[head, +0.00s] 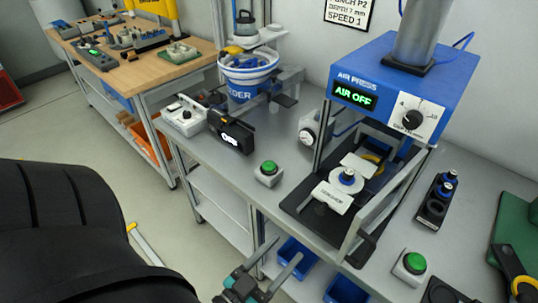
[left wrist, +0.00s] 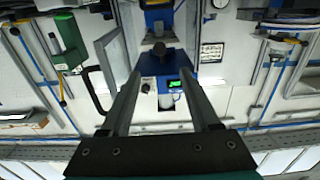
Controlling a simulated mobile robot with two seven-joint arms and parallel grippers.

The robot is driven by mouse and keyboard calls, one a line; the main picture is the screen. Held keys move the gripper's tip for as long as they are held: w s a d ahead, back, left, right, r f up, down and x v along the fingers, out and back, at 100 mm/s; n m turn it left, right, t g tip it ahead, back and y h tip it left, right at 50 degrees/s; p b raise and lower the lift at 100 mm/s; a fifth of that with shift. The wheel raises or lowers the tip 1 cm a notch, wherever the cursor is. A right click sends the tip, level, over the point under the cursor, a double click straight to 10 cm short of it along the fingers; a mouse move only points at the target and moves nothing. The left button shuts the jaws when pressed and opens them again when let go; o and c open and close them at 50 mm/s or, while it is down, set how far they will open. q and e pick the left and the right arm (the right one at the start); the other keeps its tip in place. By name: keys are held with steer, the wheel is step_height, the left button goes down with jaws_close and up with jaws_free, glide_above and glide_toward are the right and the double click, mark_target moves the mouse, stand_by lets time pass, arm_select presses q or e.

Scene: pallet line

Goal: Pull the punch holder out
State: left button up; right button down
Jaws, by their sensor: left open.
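The air press (head: 410,75) has a blue head with a green "AIR OFF" display and stands on the grey bench. Under its head a white round piece with a blue top (head: 347,178) sits between white plates on the black base (head: 300,207). I cannot tell for sure which part is the punch holder. A black handle-like part (head: 360,252) is at the base's front right corner. My left gripper (head: 287,249) is open and empty, in front of the bench edge, apart from the press. In the left wrist view its fingers (left wrist: 163,80) are spread, with the press (left wrist: 160,62) beyond. My right gripper is not seen.
Green-button boxes (head: 268,174) (head: 411,266) stand left and right of the press. A black rack with blue-topped pieces (head: 436,203) is at the right. Blue bins (head: 296,256) sit below the bench. A feeder bowl (head: 248,75) is at the back left.

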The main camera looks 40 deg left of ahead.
arm_select(q)
steer(key=shift+s, duration=1.8)
steer(key=s+d+f+g+b, duration=0.1)
steer(key=s+f+g+b, duration=0.15)
steer(key=f, duration=0.75)
steer(key=s+f+m+g+b, duration=0.1)
steer(key=f+g, duration=0.2)
steer(key=f, duration=0.7)
steer(key=s+d+f+g+b, duration=0.1)
steer(key=s+f+g+b, duration=0.15)
steer(key=f, duration=0.85)
steer(key=s+a+f+m+g+b, duration=0.1)
steer(key=s+f+g+b, duration=0.3)
steer(key=s+f+g, duration=0.5)
steer(key=s+a+f, duration=0.1)
steer(key=s+f, duration=0.3)
steer(key=f, duration=0.3)
steer(key=shift+a+y, duration=0.3)
steer(key=shift+a, duration=0.1)
